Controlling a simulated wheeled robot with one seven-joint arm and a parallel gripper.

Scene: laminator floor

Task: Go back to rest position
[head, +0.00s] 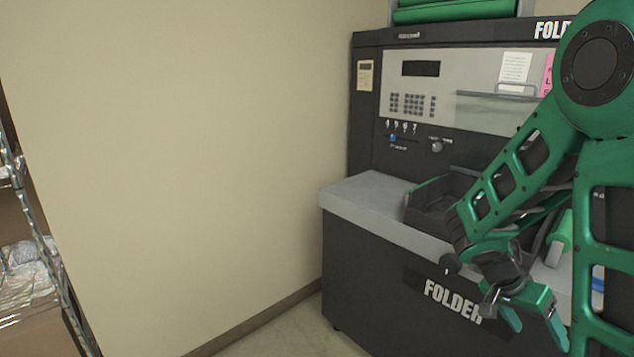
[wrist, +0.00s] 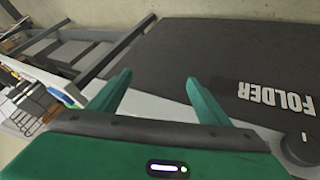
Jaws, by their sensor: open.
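My gripper (head: 537,325) hangs at the lower right of the head view, in front of the dark folder machine (head: 395,285). My green arm comes in from the right edge and bends down to it. In the wrist view my gripper (wrist: 158,88) shows two green fingers spread apart with nothing between them. The dark front panel of the folder machine with its FOLDER lettering fills the right of the wrist view (wrist: 230,60). Part of the machine is hidden behind my arm in the head view.
A dark tray (head: 430,200) sits on the machine's grey top, beside my forearm. A knob (head: 450,263) sticks out of the front near my gripper. A wire shelf (head: 40,220) with wrapped goods stands at the far left. The floor between shelf and machine looks clear.

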